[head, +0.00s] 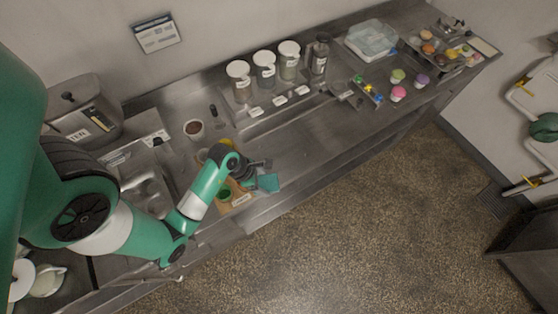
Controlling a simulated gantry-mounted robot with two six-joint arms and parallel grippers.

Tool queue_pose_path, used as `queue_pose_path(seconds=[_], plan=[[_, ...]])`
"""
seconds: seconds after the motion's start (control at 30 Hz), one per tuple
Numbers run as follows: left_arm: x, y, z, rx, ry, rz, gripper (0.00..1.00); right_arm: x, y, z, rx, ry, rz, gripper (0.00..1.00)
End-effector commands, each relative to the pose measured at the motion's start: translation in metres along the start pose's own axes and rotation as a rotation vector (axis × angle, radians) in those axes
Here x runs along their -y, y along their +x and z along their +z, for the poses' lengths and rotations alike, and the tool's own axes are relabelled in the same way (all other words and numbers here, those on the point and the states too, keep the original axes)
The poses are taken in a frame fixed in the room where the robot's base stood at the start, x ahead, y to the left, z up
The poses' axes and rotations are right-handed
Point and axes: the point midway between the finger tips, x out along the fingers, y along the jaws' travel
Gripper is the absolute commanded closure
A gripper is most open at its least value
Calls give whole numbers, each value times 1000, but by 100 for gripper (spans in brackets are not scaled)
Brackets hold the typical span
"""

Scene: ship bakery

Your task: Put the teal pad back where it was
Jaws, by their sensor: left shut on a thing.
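The teal pad (268,183) is at the front edge of the steel counter, in the head view's middle. My left gripper (256,174) is shut on the pad; its fingers and wrist cover part of it. The pad sticks out past the fingertips to the right. I cannot tell whether it touches the counter. A tan board or tray (239,203) with a label and a green round item (224,193) lies just left of the pad, partly hidden under my arm. My right gripper is not in view.
Lidded jars (264,70) and a dark bottle (320,55) line the back. Colored pastries (398,93), a clear box (371,40) and a pastry tray are at right. The counter (310,125) between is mostly clear.

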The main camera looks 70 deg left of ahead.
Motion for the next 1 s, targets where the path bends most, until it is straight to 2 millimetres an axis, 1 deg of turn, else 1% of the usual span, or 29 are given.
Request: queue_pose_path(seconds=[0.07,0.17,0.27,0.53,0.6,0.7,0.73,0.83,1.0], plan=[[1,2,-3,-3,-5,-2,81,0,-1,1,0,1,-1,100],[-2,4,-1,-2,-5,-1,81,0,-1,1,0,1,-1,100],[-14,15,6,-1,-4,0,81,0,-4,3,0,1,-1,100],[-69,68,41,-2,-4,0,81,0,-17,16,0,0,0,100],[-78,90,41,-3,-6,-3,81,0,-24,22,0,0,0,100],[-89,112,44,-2,-4,-2,81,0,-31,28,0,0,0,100],[-92,116,45,-2,-5,-1,81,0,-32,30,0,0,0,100],[-98,125,47,-1,-5,-1,81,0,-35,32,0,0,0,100],[-100,128,48,-2,-4,-1,81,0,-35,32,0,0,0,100]])
